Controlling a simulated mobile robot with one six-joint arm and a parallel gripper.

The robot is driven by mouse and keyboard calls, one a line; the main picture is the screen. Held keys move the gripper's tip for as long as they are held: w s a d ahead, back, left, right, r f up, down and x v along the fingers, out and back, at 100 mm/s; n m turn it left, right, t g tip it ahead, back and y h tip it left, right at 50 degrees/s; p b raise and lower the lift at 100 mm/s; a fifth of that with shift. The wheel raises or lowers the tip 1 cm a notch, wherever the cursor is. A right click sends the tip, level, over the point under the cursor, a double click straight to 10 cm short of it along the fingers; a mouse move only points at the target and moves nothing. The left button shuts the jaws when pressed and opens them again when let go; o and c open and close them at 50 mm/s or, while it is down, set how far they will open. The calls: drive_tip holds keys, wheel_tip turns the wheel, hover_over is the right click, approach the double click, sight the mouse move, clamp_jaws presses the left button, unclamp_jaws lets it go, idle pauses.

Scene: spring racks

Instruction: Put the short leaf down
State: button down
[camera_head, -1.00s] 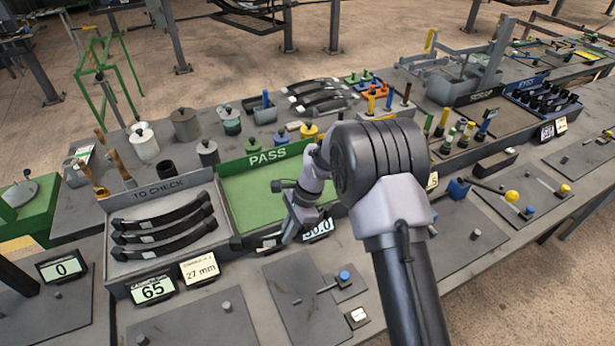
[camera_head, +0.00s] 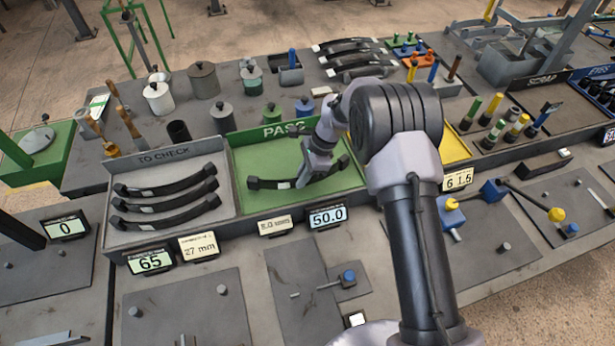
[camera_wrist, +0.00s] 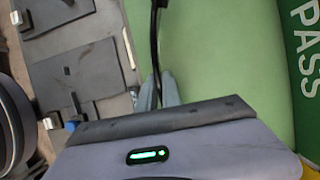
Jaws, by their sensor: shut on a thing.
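The short leaf (camera_head: 268,184) is a dark curved strip, lying level across the green floor of the PASS tray (camera_head: 245,205) in the head view. My gripper (camera_head: 303,180) is shut on it near its middle. In the wrist view the leaf (camera_wrist: 155,35) is seen edge-on as a black strip, and my gripper's fingers (camera_wrist: 158,92) close around it with the green tray floor behind. I cannot tell whether the leaf touches the floor. My arm hides the tray's right part.
The TO CHECK tray (camera_head: 228,208) at left holds 3 dark leaves (camera_head: 165,188). A yellow tray (camera_head: 455,150) is partly hidden right of my arm. Displays reading 65 (camera_head: 150,262) and 50.0 (camera_head: 328,217) stand in front. Pots and more leaves stand behind. No other leaf shows on the green floor.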

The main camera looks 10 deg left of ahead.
drive_tip(key=shift+s+a+f+b, duration=0.15)
drive_tip(key=shift+f+b, duration=0.25)
drive_tip(key=shift+f, duration=0.6)
drive_tip(key=shift+d, duration=0.5)
drive_tip(key=shift+a+f, duration=0.1)
drive_tip(key=shift+a, duration=0.25)
drive_tip(key=c, duration=1.5)
unclamp_jaws()
drive_tip(key=shift+d, duration=0.2)
drive_tip(key=shift+c, duration=0.2)
drive_tip(key=shift+a, duration=0.1)
